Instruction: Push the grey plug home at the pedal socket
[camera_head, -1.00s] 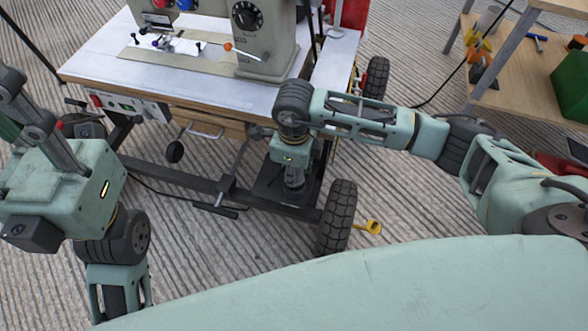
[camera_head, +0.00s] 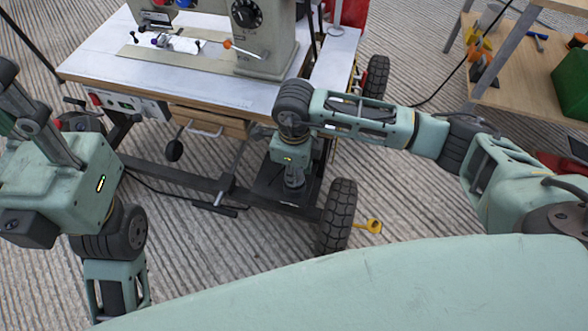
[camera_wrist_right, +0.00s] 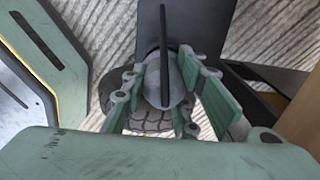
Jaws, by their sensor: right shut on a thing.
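My right gripper (camera_head: 294,178) points down under the sewing table, over a dark plate (camera_head: 268,190) on the frame. In the right wrist view my right gripper (camera_wrist_right: 163,88) is shut on a rounded grey thing, which I take for the grey plug (camera_wrist_right: 158,92), with a thin black strip or cable running up from it. The dark plate (camera_wrist_right: 205,20) lies just beyond. The pedal socket and the plug's front end cannot be made out, so I cannot tell how far in the plug sits. My left gripper (camera_head: 22,100) is raised at the left edge, partly cut off; its jaw opening is unclear.
The sewing table (camera_head: 110,60) carries a machine (camera_head: 268,40). Its frame has a black wheel (camera_head: 337,215) close to my right gripper. A thin cable runs along the floor near a foot bar (camera_head: 213,209). A wooden bench (camera_head: 510,80) stands at right. Ribbed floor lies open in front.

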